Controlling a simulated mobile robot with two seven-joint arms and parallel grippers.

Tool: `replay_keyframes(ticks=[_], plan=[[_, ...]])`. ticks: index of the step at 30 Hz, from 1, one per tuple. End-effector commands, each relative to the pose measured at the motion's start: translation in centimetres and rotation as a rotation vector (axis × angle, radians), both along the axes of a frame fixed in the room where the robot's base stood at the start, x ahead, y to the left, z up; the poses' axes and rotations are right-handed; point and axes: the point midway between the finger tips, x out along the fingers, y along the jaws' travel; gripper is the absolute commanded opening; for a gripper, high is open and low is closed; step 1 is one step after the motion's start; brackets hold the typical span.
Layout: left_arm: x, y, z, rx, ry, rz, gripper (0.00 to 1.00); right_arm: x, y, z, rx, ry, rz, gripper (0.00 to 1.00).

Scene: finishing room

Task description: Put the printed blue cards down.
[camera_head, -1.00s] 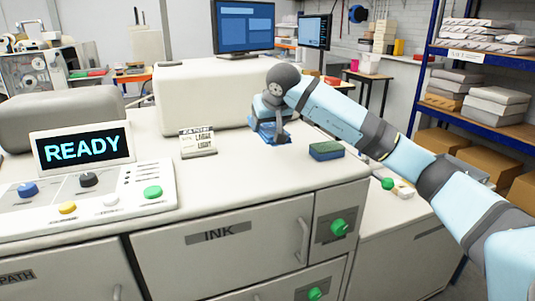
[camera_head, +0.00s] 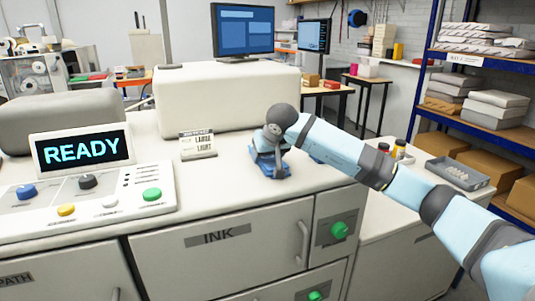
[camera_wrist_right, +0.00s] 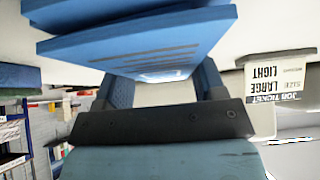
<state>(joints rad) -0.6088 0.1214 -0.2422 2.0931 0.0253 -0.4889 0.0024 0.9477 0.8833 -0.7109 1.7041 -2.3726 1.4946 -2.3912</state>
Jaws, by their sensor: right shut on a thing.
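My right gripper (camera_head: 272,152) is shut on the printed blue cards (camera_head: 274,170), low over the pale top of the printing machine (camera_head: 225,180). In the right wrist view the cards (camera_wrist_right: 150,38) are a stack of flat blue sheets with dark printed lines, between the fingers of the gripper (camera_wrist_right: 165,85). I cannot tell whether the cards touch the machine top. A job ticket (camera_head: 197,145) reading LARGE, LIGHT stands left of the gripper; it also shows upside down in the right wrist view (camera_wrist_right: 280,75). My left gripper is not in view.
A control panel (camera_head: 85,185) with a READY screen (camera_head: 82,150) stands at left. A raised pale housing (camera_head: 225,95) is behind the gripper. A grey tray (camera_head: 458,173) lies at right. Machine top between ticket and panel is clear.

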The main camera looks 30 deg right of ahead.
Motion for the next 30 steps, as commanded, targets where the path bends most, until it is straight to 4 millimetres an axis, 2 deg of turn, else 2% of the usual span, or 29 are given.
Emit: replay_keyframes(ticks=[1,2,4,5,12,17,30], plan=[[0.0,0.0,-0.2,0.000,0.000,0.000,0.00,0.0,0.0,-0.2,0.000,-0.001,0.000,0.34],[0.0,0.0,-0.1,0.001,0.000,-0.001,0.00,0.0,0.0,-0.1,0.000,0.000,0.000,0.70],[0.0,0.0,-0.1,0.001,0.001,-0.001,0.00,0.0,0.0,-0.1,0.000,0.000,0.000,0.86],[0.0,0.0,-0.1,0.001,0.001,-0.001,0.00,0.0,0.0,-0.1,0.000,0.000,0.000,0.89],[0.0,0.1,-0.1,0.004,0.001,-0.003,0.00,0.0,0.0,-0.1,0.000,0.000,0.000,0.89],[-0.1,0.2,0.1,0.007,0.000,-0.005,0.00,-0.4,0.1,1.0,0.000,-0.003,0.001,0.89],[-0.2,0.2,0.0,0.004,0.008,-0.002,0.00,-5.5,1.3,8.2,-0.002,-0.004,0.001,0.89]])
